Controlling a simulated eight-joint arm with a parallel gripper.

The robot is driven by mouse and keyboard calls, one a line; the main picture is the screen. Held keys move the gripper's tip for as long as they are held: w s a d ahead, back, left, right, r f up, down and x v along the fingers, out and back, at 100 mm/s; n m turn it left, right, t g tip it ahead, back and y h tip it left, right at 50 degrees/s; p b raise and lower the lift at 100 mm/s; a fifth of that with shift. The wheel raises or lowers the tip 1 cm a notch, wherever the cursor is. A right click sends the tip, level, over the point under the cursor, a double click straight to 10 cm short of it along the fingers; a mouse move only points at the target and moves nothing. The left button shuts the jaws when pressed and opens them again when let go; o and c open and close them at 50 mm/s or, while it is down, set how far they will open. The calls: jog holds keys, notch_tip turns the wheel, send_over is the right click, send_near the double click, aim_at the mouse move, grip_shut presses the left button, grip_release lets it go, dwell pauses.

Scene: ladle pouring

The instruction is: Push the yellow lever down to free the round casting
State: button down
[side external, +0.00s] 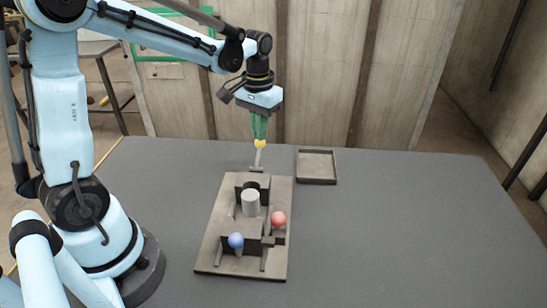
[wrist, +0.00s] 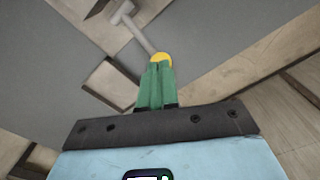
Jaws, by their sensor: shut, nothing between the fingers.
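The yellow lever is a grey rod with a yellow knob (side external: 260,143) on top, standing nearly upright at the far end of the fixture. The knob also shows in the wrist view (wrist: 162,56), with the rod running up and left from it. My gripper (side external: 260,137) has green fingers, shut and empty, pointing down right over the knob. In the wrist view the fingertips (wrist: 160,64) meet or overlap the knob; I cannot tell if they touch it. The round casting, a light grey cylinder (side external: 251,203), sits upright in the fixture's middle against a dark block.
The fixture stands on a flat base plate (side external: 212,252). A blue ball knob (side external: 236,240) and a red ball knob (side external: 278,218) stick up on its near part. An empty shallow tray (side external: 317,181) lies right of the lever. The table's right side (side external: 420,230) is clear.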

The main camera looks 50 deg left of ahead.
jog(key=shift+a+f, duration=0.1)
jog(key=shift+f, duration=0.45)
jog(key=shift+w+f, duration=0.1)
jog(key=shift+f, duration=0.25)
notch_tip(320, 180, up, 11)
dwell(1.9)
